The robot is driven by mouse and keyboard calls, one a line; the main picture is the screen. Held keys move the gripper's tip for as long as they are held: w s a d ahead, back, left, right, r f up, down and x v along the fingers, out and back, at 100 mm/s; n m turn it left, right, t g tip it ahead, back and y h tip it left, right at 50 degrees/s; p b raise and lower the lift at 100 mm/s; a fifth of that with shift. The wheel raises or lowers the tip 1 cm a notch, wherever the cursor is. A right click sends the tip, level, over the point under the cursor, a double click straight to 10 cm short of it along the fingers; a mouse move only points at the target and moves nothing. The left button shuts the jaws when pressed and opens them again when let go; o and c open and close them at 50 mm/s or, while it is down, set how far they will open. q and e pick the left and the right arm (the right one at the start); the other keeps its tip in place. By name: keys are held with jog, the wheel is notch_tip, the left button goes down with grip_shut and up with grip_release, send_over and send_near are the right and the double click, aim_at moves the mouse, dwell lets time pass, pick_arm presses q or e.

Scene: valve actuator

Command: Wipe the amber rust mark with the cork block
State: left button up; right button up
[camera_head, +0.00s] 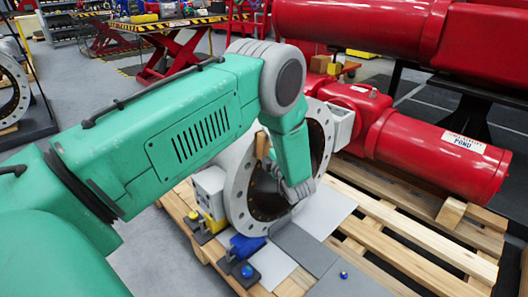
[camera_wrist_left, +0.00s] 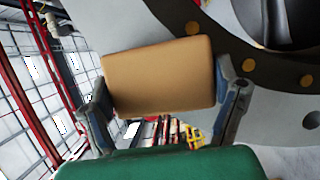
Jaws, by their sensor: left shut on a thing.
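My left gripper (camera_head: 270,160) is shut on the tan cork block (camera_wrist_left: 158,75). In the left wrist view its two fingers (camera_wrist_left: 163,92) clasp the block's left and right sides. In the head view the cork block (camera_head: 262,145) is a small tan piece in front of the grey valve flange (camera_head: 240,190). The flange's pale face and dark ring with amber-brown spots (camera_wrist_left: 248,65) lie behind the block in the left wrist view. I cannot tell whether block and flange touch. I cannot make out the amber rust mark for certain. My right gripper is not in view.
A red actuator cylinder (camera_head: 440,150) lies at the right, with a larger red cylinder (camera_head: 360,25) above it. The valve stands on a wooden pallet (camera_head: 400,240). Blue (camera_head: 246,245) and yellow (camera_head: 213,222) fittings sit at its foot. Grey floor is open at the left.

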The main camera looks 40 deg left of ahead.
aim_at(254, 156)
pick_arm(q)
jog(key=shift+w+r, duration=0.65)
jog(key=shift+s+a+f+b, duration=0.15)
jog(key=shift+s+f, duration=1.2)
jog(key=shift+s+a+f+b, duration=0.1)
jog(key=shift+s+f+b, duration=0.05)
jog(key=shift+s+f, duration=1.15)
jog(key=shift+d, duration=0.1)
jog(key=shift+s+d, duration=0.2)
jog(key=shift+d, duration=2.75)
jog(key=shift+s+d, duration=0.15)
jog(key=shift+d, duration=1.35)
